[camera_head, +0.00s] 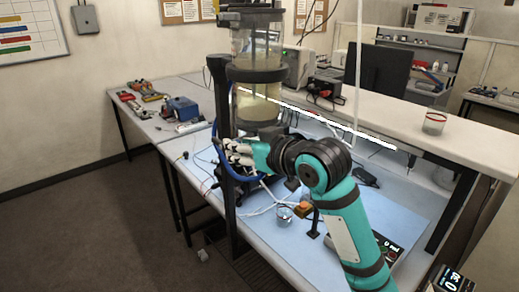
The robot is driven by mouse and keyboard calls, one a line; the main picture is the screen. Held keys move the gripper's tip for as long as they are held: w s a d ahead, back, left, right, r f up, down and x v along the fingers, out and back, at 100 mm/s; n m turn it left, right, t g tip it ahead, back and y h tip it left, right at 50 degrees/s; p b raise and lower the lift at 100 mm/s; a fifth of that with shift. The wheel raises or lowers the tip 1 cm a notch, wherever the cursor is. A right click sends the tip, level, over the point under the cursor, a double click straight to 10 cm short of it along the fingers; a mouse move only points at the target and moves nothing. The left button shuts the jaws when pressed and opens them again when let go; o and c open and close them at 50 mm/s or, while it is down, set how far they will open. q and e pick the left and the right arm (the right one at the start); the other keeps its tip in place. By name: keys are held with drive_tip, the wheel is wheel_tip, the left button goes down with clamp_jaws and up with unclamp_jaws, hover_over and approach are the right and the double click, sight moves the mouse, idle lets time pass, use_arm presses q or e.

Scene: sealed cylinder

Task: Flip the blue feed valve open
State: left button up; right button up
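A clear cylinder (256,45) with dark bands stands upright on a black post (222,105), with pale beige material in its lower part. My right arm reaches in from the lower right. Its gripper (236,154) is at the post, just below the cylinder's bottom. A blue hose (220,160) loops beside the gripper. I cannot make out the blue feed valve apart from this hose; the gripper may hide it. The fingers are small and overlap the hose, so I cannot tell whether they are open or shut. My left gripper is not in view.
The workbench (200,152) has a blue mat (275,243) with cables, a small jar (283,215) and an orange button box (303,209). Tools lie at the left. The floor at left is clear.

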drive_tip(key=v, duration=0.9)
drive_tip(key=shift+s+d, duration=0.25)
drive_tip(key=shift+d, duration=0.05)
